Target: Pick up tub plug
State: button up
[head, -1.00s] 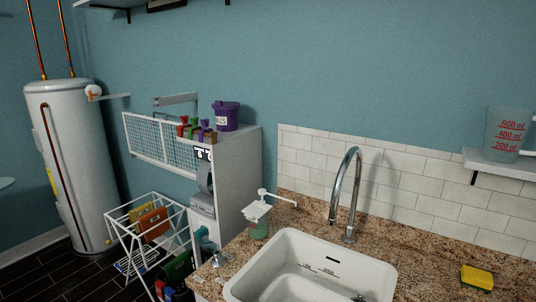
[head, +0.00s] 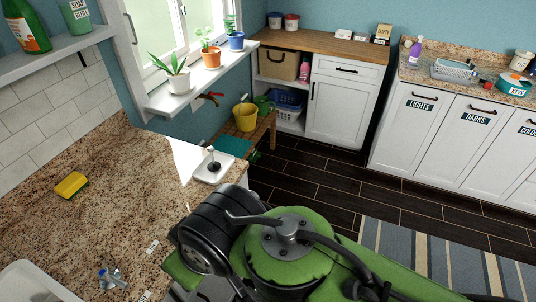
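A small dark object with a pale round top (head: 212,158) stands upright on a white dish (head: 203,177) at the counter's right end. It may be the tub plug, but it is too small to be sure. A small silver and blue item (head: 110,278) lies on the counter near the sink; I cannot tell what it is. My green and black arm fills the lower middle of the head view, just below the white dish. My gripper's fingers do not show.
The granite counter (head: 100,215) holds a yellow sponge (head: 71,185) and the white sink (head: 30,285). Potted plants stand on the windowsill (head: 195,92). A wooden bench (head: 245,145) holds a yellow bucket (head: 244,116). Dark floor (head: 315,170) is open before the white cabinets (head: 345,105).

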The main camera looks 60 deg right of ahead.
aim_at(213, 166)
jog(key=z, duration=1.15)
jog(key=i+l+u, duration=0.1)
jog(key=u, duration=0.4)
jog(key=l+u, duration=0.25)
jog(key=u, duration=0.2)
jog(key=i+l+u, duration=0.1)
jog(key=u, duration=0.4)
jog(key=k+l, duration=0.05)
jog(key=l, duration=0.05)
